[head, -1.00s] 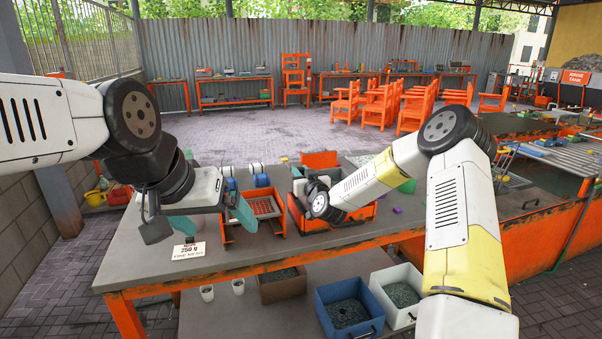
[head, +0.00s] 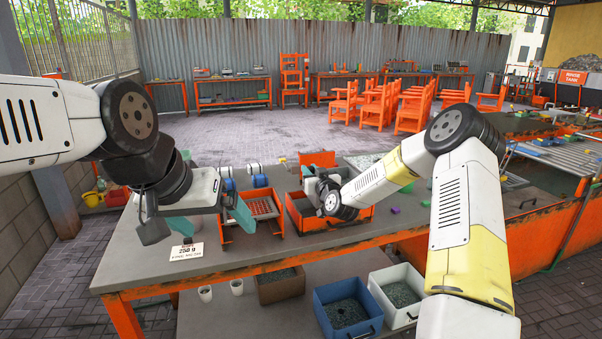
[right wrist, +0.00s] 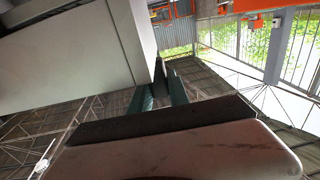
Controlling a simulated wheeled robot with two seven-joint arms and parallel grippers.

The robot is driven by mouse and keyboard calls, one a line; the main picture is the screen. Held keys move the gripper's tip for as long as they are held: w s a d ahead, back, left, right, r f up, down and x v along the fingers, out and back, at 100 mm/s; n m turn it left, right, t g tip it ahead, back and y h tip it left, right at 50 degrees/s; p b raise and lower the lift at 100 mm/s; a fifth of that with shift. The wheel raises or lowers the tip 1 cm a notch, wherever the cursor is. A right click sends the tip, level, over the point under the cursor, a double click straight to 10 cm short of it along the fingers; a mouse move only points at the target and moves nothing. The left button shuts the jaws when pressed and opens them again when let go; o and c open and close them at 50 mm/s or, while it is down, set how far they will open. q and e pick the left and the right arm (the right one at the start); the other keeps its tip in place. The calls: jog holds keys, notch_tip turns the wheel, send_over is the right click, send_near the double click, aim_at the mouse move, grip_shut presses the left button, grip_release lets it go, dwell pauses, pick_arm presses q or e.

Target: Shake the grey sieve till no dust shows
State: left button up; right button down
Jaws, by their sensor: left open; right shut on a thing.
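My right gripper (head: 318,186) is low over the orange open box (head: 345,222) on the workbench, its fingers largely hidden in the head view. In the right wrist view its teal fingers (right wrist: 164,90) are closed on a small dark part. A large pale grey panel (right wrist: 70,65) fills the upper left there; I cannot tell whether it is the grey sieve. No mesh or dust can be made out. My left gripper (head: 197,221) is open and empty above the bench's left part, its teal fingers wide apart.
An orange tray with a red grid (head: 262,207) stands between my grippers. A "250 g" card (head: 187,252) stands at the left front. Below are a blue bin (head: 347,330), a white bin (head: 408,312) and a brown bin (head: 281,288).

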jog(key=shift+d, duration=0.2)
jog(key=c, duration=1.2)
grip_release()
jog(key=shift+c, duration=0.2)
jog(key=v, duration=0.7)
jog(key=shift+s, duration=0.35)
jog(key=shift+d, duration=0.1)
